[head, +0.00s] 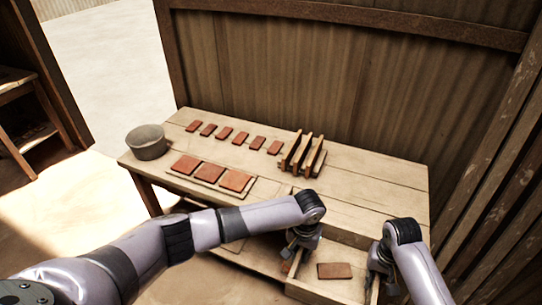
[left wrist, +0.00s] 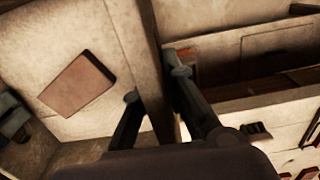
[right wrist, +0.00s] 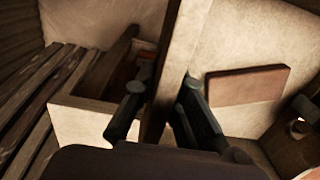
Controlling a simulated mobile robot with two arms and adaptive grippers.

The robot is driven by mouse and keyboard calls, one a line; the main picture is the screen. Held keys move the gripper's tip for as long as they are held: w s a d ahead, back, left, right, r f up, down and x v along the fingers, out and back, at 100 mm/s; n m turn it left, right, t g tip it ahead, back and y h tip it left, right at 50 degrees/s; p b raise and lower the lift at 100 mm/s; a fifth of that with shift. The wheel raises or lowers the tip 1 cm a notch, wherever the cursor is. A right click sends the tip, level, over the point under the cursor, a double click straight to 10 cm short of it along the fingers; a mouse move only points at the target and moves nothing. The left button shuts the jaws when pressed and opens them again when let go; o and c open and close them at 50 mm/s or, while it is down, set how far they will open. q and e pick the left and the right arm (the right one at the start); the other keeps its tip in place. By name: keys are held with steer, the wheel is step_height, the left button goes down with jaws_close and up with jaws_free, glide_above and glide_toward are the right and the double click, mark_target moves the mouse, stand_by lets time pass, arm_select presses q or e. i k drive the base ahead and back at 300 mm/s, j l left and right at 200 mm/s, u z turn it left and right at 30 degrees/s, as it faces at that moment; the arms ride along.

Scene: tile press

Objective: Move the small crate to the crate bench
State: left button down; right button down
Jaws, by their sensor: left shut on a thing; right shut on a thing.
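The small wooden crate (head: 322,292) is at the near side of the work table, low in the head view, with one reddish tile (head: 335,271) on its floor. My left gripper (head: 292,250) is shut on the crate's left wall; that wall runs between its fingers in the left wrist view (left wrist: 150,95). My right gripper (head: 379,265) is shut on the opposite wall, which stands between its fingers in the right wrist view (right wrist: 160,95). The fingertips are partly hidden in the head view. I cannot tell whether the crate rests on anything. I cannot tell for sure which thing is the crate bench.
The work table (head: 380,175) holds a grey bowl (head: 147,142), several reddish tiles (head: 208,173), and a wooden rack (head: 303,157). A corrugated wall (head: 330,80) is behind it and a slatted wall (head: 490,210) at the right. Wooden furniture (head: 20,105) stands far left; open floor (head: 105,55) lies beside it.

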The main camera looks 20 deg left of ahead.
mark_target(351, 208)
steer(key=i, duration=0.95)
